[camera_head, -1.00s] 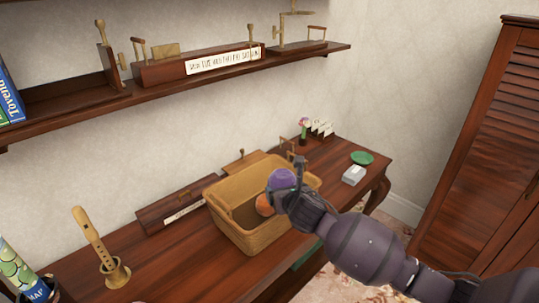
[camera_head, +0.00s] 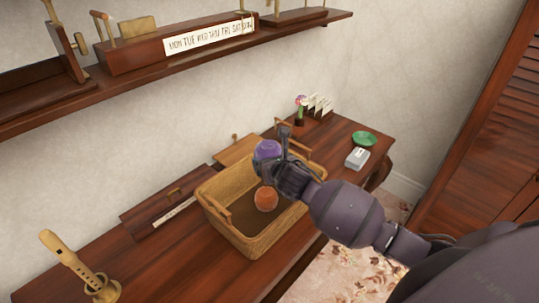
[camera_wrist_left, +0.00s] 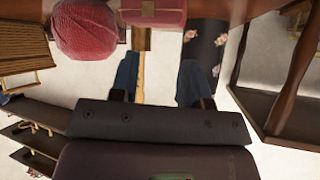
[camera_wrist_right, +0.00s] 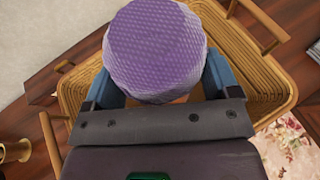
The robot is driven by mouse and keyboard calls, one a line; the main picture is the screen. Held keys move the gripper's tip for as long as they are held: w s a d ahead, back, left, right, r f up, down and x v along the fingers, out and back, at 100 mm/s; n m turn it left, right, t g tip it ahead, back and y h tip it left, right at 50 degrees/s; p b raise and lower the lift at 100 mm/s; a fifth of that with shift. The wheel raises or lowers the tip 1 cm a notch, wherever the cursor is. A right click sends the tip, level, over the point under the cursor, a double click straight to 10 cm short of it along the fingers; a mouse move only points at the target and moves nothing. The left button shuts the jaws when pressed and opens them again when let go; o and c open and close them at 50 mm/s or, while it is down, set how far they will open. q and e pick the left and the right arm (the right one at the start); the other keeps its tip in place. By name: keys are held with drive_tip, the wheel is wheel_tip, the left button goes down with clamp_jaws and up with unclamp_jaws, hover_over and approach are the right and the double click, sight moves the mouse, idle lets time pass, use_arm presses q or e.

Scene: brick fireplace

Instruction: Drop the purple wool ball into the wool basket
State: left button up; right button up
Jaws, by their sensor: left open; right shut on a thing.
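The purple wool ball (camera_head: 267,150) is held in my right gripper (camera_head: 283,155), above the back right part of the wool basket. In the right wrist view the ball (camera_wrist_right: 155,50) sits between the two blue fingers, with the basket (camera_wrist_right: 262,62) below it. The woven basket (camera_head: 246,240) stands on the wooden table and holds an orange ball (camera_head: 266,198). My left gripper (camera_wrist_left: 160,85) is open and empty in the left wrist view; it is outside the head view.
A wall shelf (camera_head: 170,70) runs above.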

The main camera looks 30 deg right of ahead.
wheel_tip(320, 180, down, 3)
drive_tip(key=shift+r, duration=0.1)
use_arm(q)
drive_tip(key=shift+w+r, duration=0.1)
drive_tip(key=shift+w, duration=0.15)
use_arm(e)
drive_tip(key=shift+f, duration=0.8)
drive_tip(key=o, duration=0.8)
drive_tip(key=shift+s+r, duration=0.1)
drive_tip(key=v, duration=1)
drive_tip(key=shift+s, duration=0.3)
